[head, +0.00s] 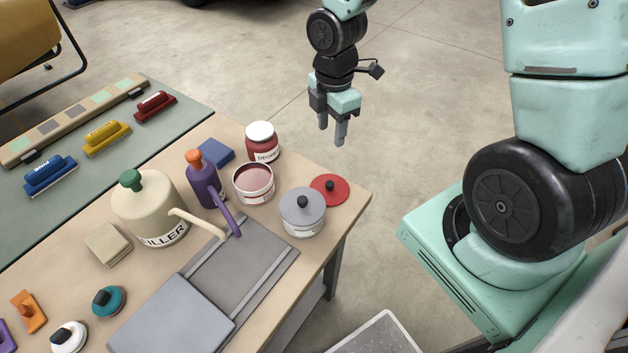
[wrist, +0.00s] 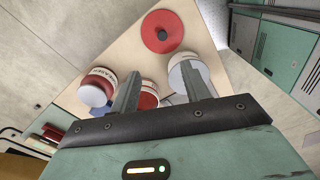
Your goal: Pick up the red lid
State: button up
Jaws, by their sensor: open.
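The red lid (head: 329,189) is a flat round disc with a dark knob, lying near the right corner of the wooden table (head: 352,205). In the wrist view the red lid (wrist: 162,31) lies beyond the fingertips, with clear table around it. My gripper (head: 332,136) is open and empty, above and behind the table corner in the head view. In the wrist view its fingers (wrist: 160,82) point toward the tabletop.
A grey-lidded pot (head: 303,213) stands close to the lid's left. An open red-filled jar (head: 254,183) and a white-capped red jar (head: 262,142) stand farther left. A purple bottle (head: 204,182), a cream can (head: 150,208) and a grey tray (head: 235,260) are also on the table.

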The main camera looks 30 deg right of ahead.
jog(key=p, duration=0.2)
send_over(330, 183)
jog(key=f, duration=1.2)
jog(key=shift+w+a, duration=0.1)
jog(key=shift+w, duration=0.1)
jog(key=shift+s+f, duration=0.15)
jog(key=shift+f, duration=0.5)
jog(key=shift+s+f+p, duration=0.1)
jog(key=shift+f+p, duration=0.85)
jog(key=shift+f, duration=1)
jog(key=shift+c, duration=0.4)
grip_shut()
